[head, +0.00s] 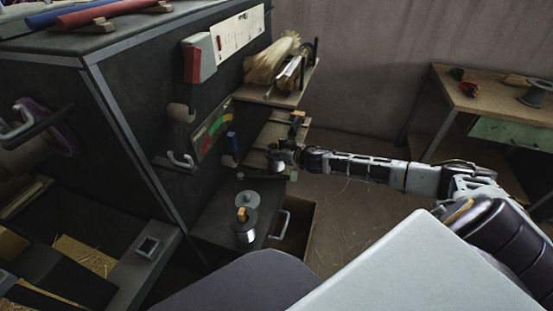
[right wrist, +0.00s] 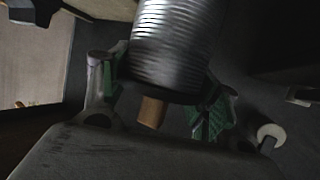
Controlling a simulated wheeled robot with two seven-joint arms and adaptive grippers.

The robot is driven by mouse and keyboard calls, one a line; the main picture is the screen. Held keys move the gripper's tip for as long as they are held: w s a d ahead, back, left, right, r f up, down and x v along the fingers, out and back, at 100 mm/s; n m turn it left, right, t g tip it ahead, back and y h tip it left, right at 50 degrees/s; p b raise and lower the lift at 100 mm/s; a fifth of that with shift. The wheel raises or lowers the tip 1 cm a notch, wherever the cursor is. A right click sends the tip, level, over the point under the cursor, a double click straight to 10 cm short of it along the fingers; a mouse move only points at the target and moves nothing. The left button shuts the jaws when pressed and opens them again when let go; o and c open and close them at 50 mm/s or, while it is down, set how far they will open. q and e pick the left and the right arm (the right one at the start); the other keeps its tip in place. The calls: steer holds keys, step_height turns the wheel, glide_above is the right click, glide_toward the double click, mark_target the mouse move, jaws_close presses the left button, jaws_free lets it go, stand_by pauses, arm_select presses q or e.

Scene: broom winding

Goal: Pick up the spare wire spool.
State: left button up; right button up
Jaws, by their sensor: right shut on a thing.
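My right gripper (head: 284,152) reaches in from the right to the front of the dark machine. In the right wrist view its green-padded fingers (right wrist: 158,92) are shut on a spool of silvery wire (right wrist: 178,38). This spool has a dark flange and a short brown wooden core end. In the head view the held spool is small and mostly hidden by the gripper. Another wire spool (head: 245,233) with an orange-brown core stands upright on the dark lower ledge, below the gripper and apart from it. My left gripper is out of view.
The dark machine (head: 130,100) fills the left, with a coloured gauge (head: 212,130) on its face. A shelf (head: 285,96) holding straw-coloured bristles is above the gripper. A grey disc (head: 247,198) is beside the standing spool. A wooden bench (head: 470,92) stands at the far right.

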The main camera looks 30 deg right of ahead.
mark_target(276, 141)
steer(key=shift+r, duration=0.1)
steer(key=c, duration=0.6)
steer(key=shift+r, duration=0.15)
steer(key=shift+r+p, duration=0.45)
steer(key=shift+r, duration=0.4)
step_height(276, 141, up, 6)
steer(key=shift+f+p, duration=0.15)
steer(key=shift+p, duration=0.9)
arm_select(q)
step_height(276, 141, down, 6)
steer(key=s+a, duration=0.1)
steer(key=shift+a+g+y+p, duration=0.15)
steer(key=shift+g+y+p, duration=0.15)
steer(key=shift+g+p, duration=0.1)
arm_select(e)
steer(key=shift+r, duration=1.15)
